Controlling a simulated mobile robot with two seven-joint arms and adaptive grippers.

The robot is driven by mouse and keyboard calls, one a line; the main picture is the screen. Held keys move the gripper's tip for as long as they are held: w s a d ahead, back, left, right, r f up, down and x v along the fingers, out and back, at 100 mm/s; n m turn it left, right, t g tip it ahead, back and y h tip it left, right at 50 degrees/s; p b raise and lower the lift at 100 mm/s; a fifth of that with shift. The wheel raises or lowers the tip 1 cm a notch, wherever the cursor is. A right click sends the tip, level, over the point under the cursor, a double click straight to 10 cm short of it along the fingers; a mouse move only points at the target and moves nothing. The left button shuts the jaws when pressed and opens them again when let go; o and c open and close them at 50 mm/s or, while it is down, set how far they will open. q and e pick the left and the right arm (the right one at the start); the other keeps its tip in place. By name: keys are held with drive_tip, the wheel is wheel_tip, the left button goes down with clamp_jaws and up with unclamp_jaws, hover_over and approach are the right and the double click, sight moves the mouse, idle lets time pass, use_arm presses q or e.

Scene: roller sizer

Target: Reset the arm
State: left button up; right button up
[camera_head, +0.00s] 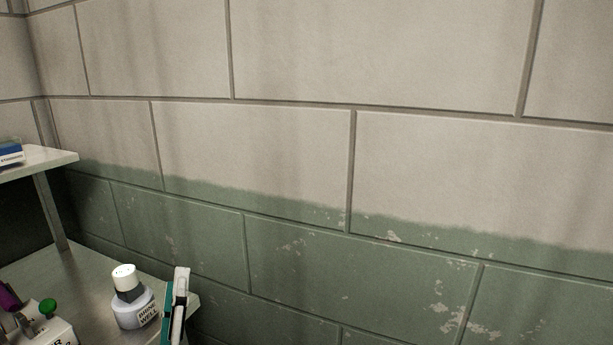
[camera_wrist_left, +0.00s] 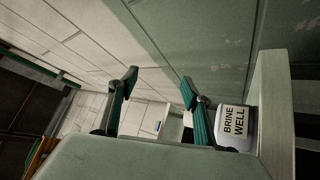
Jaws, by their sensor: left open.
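My left gripper (camera_head: 176,305) shows in part at the bottom of the head view, a white and teal shape at the bench's right end, just right of a white bottle (camera_head: 133,308) labelled "BRINE WELL". In the left wrist view its two teal fingers (camera_wrist_left: 159,85) stand wide apart with nothing between them. The labelled bottle also shows there (camera_wrist_left: 236,126), beside the right-hand finger and partly hidden. I cannot tell whether the gripper touches it. My right gripper is in neither view.
A metal bench (camera_head: 75,268) fills the lower left, with a device with a green knob (camera_head: 48,307) at its front. A white shelf (camera_head: 45,163) above it holds a blue-and-white box (camera_head: 10,153). A painted block wall (camera_head: 300,160) stands behind; no objects show before its right part.

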use_arm(q)
drive_tip(key=s+d+f+m+g+h+p, duration=0.1)
drive_tip(key=s+d+f+m+g+h, duration=0.2)
drive_tip(key=f, duration=0.4)
drive_tip(key=s+d+f+m+g+h, duration=0.1)
drive_tip(key=s+f+m+g+h, duration=0.1)
drive_tip(key=f+m, duration=0.45)
drive_tip(key=s+d+f+m+g+h+p, duration=0.1)
drive_tip(key=s+d+f+m+g+h, duration=0.2)
drive_tip(key=f, duration=0.5)
drive_tip(key=s+a+f+m+g+y, duration=0.1)
drive_tip(key=s+a+f+m+g, duration=0.2)
drive_tip(key=s+f, duration=1)
wheel_tip(320, 180, down, 3)
drive_tip(key=m+g, duration=0.2)
drive_tip(key=m, duration=0.1)
drive_tip(key=shift+f+g+y+p, duration=0.15)
drive_tip(key=shift+g+y+p, duration=0.15)
